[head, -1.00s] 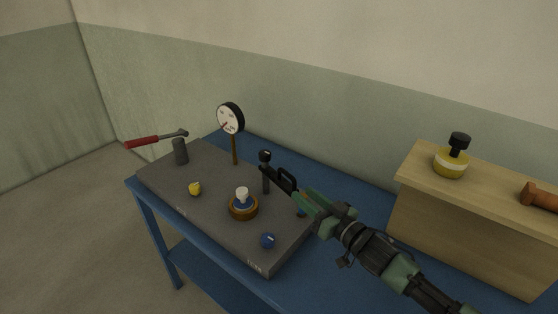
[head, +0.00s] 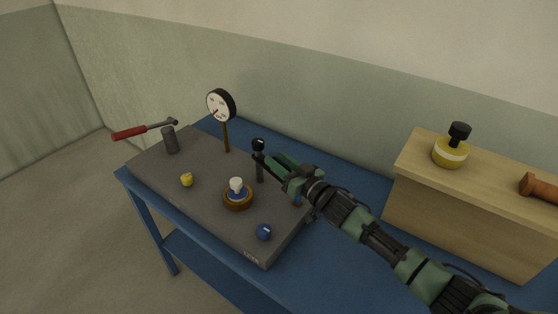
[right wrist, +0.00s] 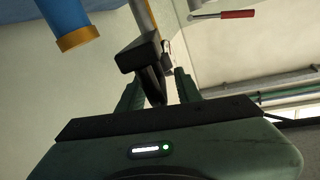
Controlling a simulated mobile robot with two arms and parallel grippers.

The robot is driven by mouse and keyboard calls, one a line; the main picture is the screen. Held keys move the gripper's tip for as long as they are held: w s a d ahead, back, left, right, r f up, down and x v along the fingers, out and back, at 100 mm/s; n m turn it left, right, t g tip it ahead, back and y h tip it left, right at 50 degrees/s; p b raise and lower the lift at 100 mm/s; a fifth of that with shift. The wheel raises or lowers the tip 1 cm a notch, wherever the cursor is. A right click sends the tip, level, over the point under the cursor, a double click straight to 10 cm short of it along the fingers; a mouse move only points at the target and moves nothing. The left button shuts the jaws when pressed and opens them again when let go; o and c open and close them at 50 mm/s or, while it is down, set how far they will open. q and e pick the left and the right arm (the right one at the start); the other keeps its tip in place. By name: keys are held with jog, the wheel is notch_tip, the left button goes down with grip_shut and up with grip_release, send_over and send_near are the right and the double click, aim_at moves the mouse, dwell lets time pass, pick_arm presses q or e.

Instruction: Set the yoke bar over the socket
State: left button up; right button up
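My right gripper (head: 268,162) is beside this post, up and right of the socket. In the right wrist view its green fingers (right wrist: 157,92) stand apart, with a dark angular block (right wrist: 142,52) on a stem between or just beyond them; contact is unclear. I cannot tell for sure which piece is the yoke bar. My left gripper is out of view.
A red-handled tool (head: 143,131) rests on a grey post (head: 170,141). A dial gauge (head: 221,105) stands at the back. A yellow knob (head: 187,180) and a blue ball (head: 264,232) sit on the plate. A wooden box (head: 455,215) bears a yellow bottle (head: 450,152).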

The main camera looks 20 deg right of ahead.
grip_shut()
jog(key=shift+s, duration=0.1)
dwell(1.3)
